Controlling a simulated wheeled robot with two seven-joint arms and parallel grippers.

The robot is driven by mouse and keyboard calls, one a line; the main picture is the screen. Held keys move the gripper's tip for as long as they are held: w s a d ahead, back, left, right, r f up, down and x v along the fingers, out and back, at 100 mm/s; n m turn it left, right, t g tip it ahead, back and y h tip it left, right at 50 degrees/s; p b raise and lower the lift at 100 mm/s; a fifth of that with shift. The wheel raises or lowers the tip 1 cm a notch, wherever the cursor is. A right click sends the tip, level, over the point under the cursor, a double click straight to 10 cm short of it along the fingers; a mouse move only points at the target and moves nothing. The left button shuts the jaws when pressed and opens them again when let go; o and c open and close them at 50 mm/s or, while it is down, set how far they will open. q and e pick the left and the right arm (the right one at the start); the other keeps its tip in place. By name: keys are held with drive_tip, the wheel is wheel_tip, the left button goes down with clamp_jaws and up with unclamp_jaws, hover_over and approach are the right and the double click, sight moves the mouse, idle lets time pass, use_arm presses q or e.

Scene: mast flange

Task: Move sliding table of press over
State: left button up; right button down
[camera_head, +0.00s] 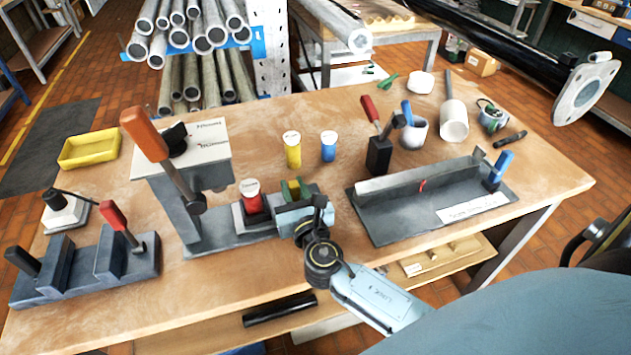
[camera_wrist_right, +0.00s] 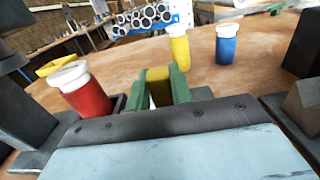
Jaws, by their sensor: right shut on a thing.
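The press (camera_head: 180,160) stands at left-centre of the bench, with a white top and an orange-handled lever (camera_head: 145,133). Its sliding table (camera_head: 238,217) is a dark block on the grey base, to the right of the press column. A red canister with a white cap (camera_head: 252,200) sits upright on the sliding table and shows left in the wrist view (camera_wrist_right: 85,95). My right gripper (camera_head: 292,188) is at the table's right end. Its green fingers (camera_wrist_right: 161,88) are shut on a yellow block (camera_wrist_right: 158,82), seemingly the table's handle. My left gripper is not in view.
A yellow canister (camera_head: 292,152) and a blue canister (camera_head: 328,148) stand behind the sliding table. A grey tray fixture (camera_head: 400,222) lies close on the right. A clamp fixture (camera_head: 85,268) with a red handle is at left. A black pipe with a flange (camera_head: 587,90) juts in upper right.

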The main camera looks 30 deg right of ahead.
sight(267, 203)
drive_tip(key=a, duration=0.3)
drive_tip(key=w+a, duration=0.1)
drive_tip(key=a, duration=0.2)
drive_tip(key=shift+w, duration=0.2)
drive_tip(key=c, duration=1.2)
unclamp_jaws()
drive_tip(key=shift+a, duration=0.2)
drive_tip(key=shift+c, duration=0.2)
drive_tip(key=shift+d, duration=0.1)
drive_tip(key=v, duration=1.3)
drive_tip(key=shift+s, duration=0.2)
